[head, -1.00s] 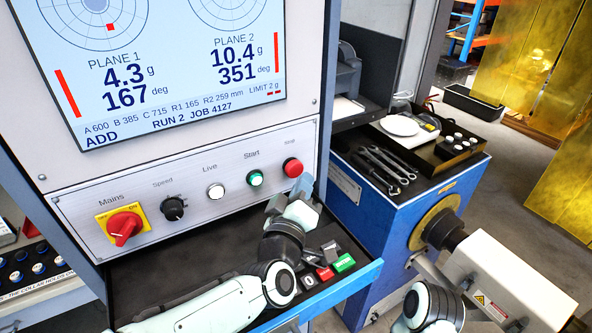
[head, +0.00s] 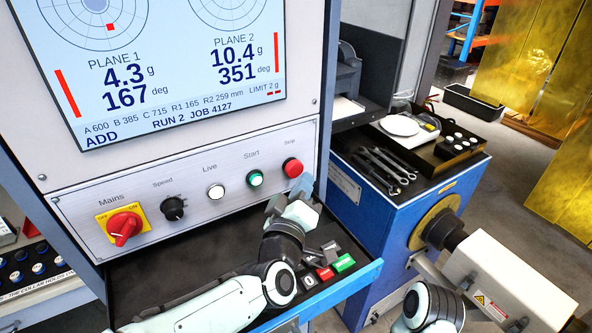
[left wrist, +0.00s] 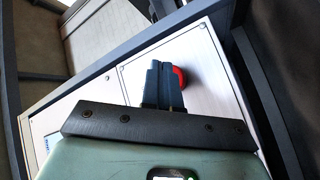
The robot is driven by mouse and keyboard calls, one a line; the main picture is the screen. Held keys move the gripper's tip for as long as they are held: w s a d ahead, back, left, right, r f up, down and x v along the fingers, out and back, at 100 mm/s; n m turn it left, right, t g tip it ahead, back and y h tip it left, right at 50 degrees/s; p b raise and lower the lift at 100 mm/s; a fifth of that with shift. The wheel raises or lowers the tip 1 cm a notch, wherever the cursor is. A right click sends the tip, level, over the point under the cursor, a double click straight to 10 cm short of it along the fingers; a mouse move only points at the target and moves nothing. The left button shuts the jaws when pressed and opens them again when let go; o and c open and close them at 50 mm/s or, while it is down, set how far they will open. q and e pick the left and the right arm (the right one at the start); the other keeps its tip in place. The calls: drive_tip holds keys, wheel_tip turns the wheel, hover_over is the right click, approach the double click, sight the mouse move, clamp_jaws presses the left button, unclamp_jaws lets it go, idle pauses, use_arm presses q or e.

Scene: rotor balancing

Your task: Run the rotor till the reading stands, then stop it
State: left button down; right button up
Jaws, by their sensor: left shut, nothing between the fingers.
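The screen (head: 150,60) reads Plane 1 4.3 g, 167 deg and Plane 2 10.4 g, 351 deg, with "RUN 2" and "ADD" below. On the panel, the green Start button (head: 255,178) is left of the red Stop button (head: 292,167). My left gripper (head: 303,185) is shut and empty, its tips just below the Stop button. In the left wrist view, the shut fingers (left wrist: 164,88) partly cover the red button (left wrist: 180,77); I cannot tell whether they touch it. The rotor is not clearly in view. My right gripper is out of view.
The red Mains switch (head: 123,227), Speed knob (head: 173,208) and white Live lamp (head: 216,191) are further left. A blue cabinet (head: 375,225) with wrenches (head: 385,167) stands right.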

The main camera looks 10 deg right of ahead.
use_arm(q)
drive_tip(key=shift+w+a, duration=0.15)
drive_tip(key=shift+w, duration=0.25)
drive_tip(key=shift+w+a+b, duration=0.15)
drive_tip(key=shift+w+b, duration=0.25)
drive_tip(key=shift+w, duration=0.05)
idle(0.7)
idle(0.4)
drive_tip(key=shift+s+d, duration=0.25)
drive_tip(key=shift+s, duration=0.6)
drive_tip(key=s, duration=0.1)
drive_tip(key=s+d, duration=0.1)
drive_tip(key=s, duration=0.2)
drive_tip(key=shift+s+d, duration=0.35)
